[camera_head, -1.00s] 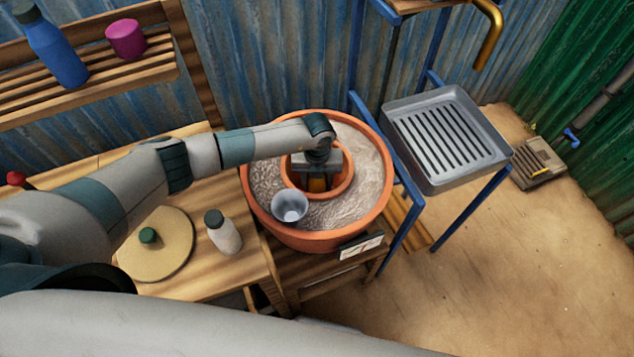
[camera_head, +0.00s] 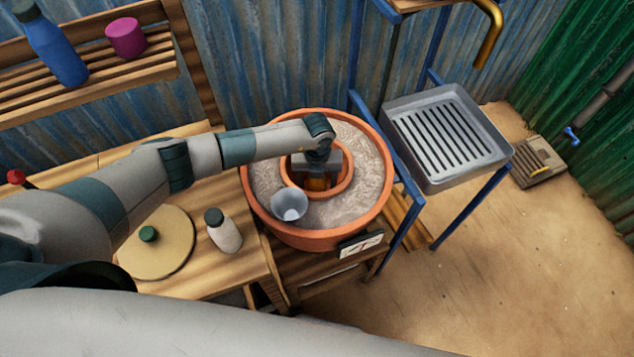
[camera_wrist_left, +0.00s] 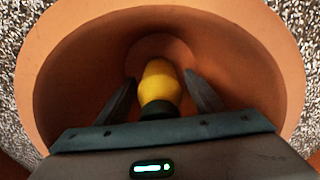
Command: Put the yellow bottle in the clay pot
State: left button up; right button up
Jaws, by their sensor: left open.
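The clay pot (camera_head: 266,213) is a large orange vessel with grey grainy filling and a smaller clay pot (camera_head: 347,184) set inside it. My left gripper (camera_head: 318,178) points down into the inner pot. In the left wrist view the yellow bottle (camera_wrist_left: 159,84) is inside the inner pot (camera_wrist_left: 75,75), its dark cap end towards the gripper. The left gripper's fingers (camera_wrist_left: 166,97) stand apart on either side of the bottle, with gaps visible. In the head view the bottle is mostly hidden by the gripper. My right gripper is not in view.
A metal cup (camera_head: 289,205) sits on the filling at the pot's front. A white bottle (camera_head: 223,232) and a round lid (camera_head: 165,260) are on the wooden table (camera_head: 215,275). A blue-framed stand with a grey tray (camera_head: 470,180) is to the right.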

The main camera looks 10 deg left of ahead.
pick_arm(q)
jog(key=shift+r, duration=0.65)
notch_tip(320, 180, up, 9)
jog(key=shift+r+b, duration=0.2)
jog(key=shift+b, duration=0.95)
jog(key=shift+r, duration=0.75)
